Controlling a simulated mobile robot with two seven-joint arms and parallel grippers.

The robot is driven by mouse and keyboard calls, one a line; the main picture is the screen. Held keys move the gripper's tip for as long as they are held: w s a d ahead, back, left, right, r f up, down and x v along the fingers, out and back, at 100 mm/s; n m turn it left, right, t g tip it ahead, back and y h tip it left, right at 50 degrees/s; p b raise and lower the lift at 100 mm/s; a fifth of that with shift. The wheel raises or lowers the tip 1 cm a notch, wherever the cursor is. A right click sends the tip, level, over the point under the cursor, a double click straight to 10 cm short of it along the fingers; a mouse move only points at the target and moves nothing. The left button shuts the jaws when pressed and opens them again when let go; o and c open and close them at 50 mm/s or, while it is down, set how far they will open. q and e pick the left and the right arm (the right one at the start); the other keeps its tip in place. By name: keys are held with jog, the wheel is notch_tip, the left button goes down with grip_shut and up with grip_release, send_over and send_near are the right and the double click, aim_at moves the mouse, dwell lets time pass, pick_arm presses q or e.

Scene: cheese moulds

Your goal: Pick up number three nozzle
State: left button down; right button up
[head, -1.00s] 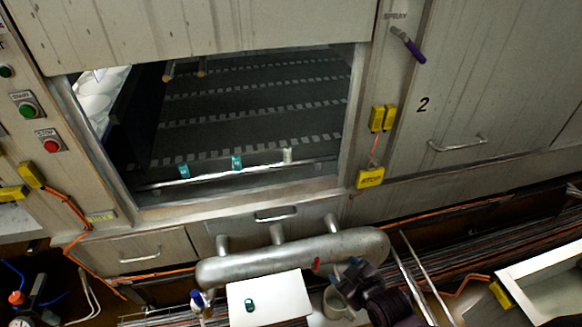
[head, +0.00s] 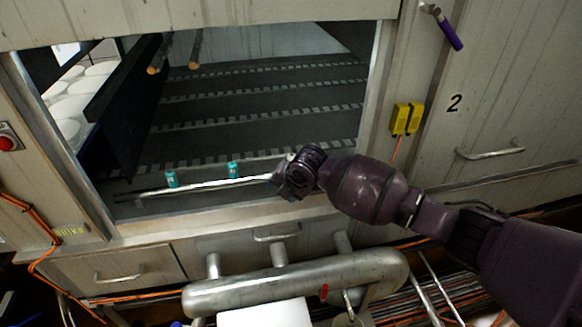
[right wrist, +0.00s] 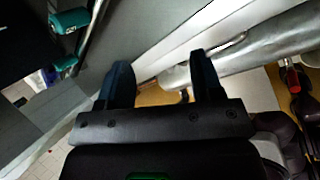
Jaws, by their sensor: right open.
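Two teal nozzles, the left one (head: 171,179) and the middle one (head: 233,170), sit on the pale bar (head: 215,183) along the opening's lower edge. They show in the right wrist view as two teal pieces, an upper one (right wrist: 68,21) and a lower one (right wrist: 63,66). My right gripper (head: 290,178) is by the bar's right end and covers the third stub there. In the right wrist view its two dark fingers (right wrist: 161,72) are apart, with nothing seen between them. I see no number on a nozzle. My left gripper is out of view.
A white board (head: 262,314) is cut off at the bottom edge. A thick metal pipe (head: 295,281) with upright stubs runs below the opening. The frame's right post and yellow boxes (head: 407,119) stand near my right arm. Space inside the opening is dark and mostly clear.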

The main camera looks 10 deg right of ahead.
jog(key=w+d+r+n+g+h+b, duration=0.1)
jog(key=w+d+r+n+h+b, duration=0.15)
jog(key=w, duration=0.25)
jog(key=w+d+r+n+h+b, duration=0.1)
jog(key=w+d+r+n, duration=0.1)
jog(key=w+r+n, duration=0.25)
jog(key=b+x, duration=0.1)
jog(key=x, duration=0.2)
jog(key=b+x, duration=0.1)
jog(key=x, duration=0.3)
jog(key=d+b+x, duration=0.1)
jog(key=x, duration=0.2)
jog(key=shift+w+f, duration=0.1)
jog(key=shift+w, duration=0.25)
jog(key=shift+w+f, duration=0.15)
jog(key=shift+f, duration=0.15)
jog(key=shift+w+f, duration=0.1)
jog(key=c, duration=1)
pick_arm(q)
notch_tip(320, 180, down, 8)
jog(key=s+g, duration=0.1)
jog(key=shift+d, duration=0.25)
pick_arm(e)
jog(key=shift+o, duration=0.2)
